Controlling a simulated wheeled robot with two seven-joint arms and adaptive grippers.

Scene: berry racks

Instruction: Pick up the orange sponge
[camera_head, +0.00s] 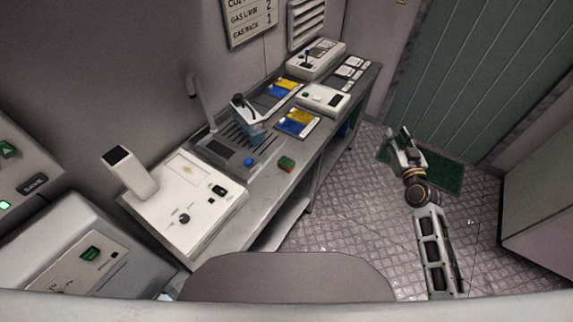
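A small sponge (286,164) with a green top and a reddish-orange side lies on the grey counter (262,187), near its front edge. My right gripper (398,138) is up in the air to the right of the counter, well away from the sponge. Its fingers look spread, with nothing seen between them. My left gripper is not in view.
A white device with a blue knob (248,161) beside it stands left of the sponge. Blue-yellow panels (298,122) and white boxes (323,99) sit farther back. A green mat (442,172) lies on the open metal floor. A grey rounded surface (285,278) is in front.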

